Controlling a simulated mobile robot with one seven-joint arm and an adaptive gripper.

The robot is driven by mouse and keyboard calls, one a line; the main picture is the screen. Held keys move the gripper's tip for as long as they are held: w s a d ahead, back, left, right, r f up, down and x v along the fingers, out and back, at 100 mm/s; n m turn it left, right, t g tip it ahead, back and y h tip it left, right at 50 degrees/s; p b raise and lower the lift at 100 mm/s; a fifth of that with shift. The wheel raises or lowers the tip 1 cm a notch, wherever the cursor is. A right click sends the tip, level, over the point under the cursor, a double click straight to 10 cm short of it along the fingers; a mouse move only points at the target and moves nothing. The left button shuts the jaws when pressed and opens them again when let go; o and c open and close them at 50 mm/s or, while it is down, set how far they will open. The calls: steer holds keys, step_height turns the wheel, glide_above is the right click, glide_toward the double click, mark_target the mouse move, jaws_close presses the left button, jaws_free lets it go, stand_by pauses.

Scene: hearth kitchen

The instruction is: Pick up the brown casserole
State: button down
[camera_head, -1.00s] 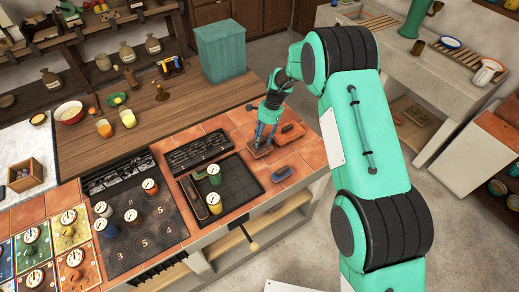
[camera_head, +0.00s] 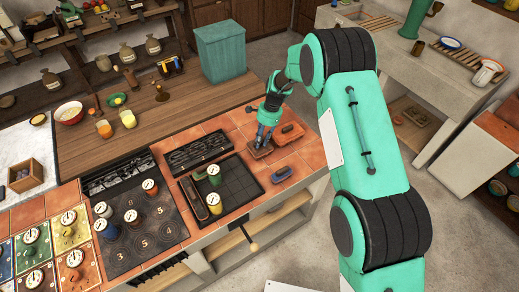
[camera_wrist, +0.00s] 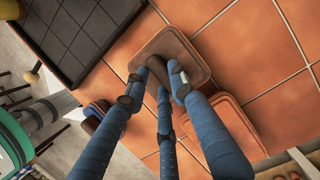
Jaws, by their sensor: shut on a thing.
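The brown casserole (camera_head: 260,153) is a small flat rectangular dish on the orange tiled counter, right of the dark grid tray. In the wrist view the brown casserole (camera_wrist: 190,50) lies under my fingers, its raised middle part between the fingertips. My gripper (camera_head: 263,143) comes down from above and is shut on that raised part. The blue fingers of my gripper (camera_wrist: 160,82) hide part of the casserole's near side. I cannot tell whether its base touches the tiles.
An orange casserole (camera_head: 290,134) stands close behind and right of the brown one. A blue casserole (camera_head: 282,173) stands in front, near the counter's edge. The dark grid tray (camera_head: 240,180), with canisters at its left, lies to the left.

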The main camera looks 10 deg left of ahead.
steer(key=shift+w+r, duration=0.1)
steer(key=shift+r, duration=0.1)
step_height(320, 180, up, 10)
steer(key=shift+f+p, duration=0.15)
steer(key=shift+p, duration=0.3)
stand_by(0.3)
stand_by(0.4)
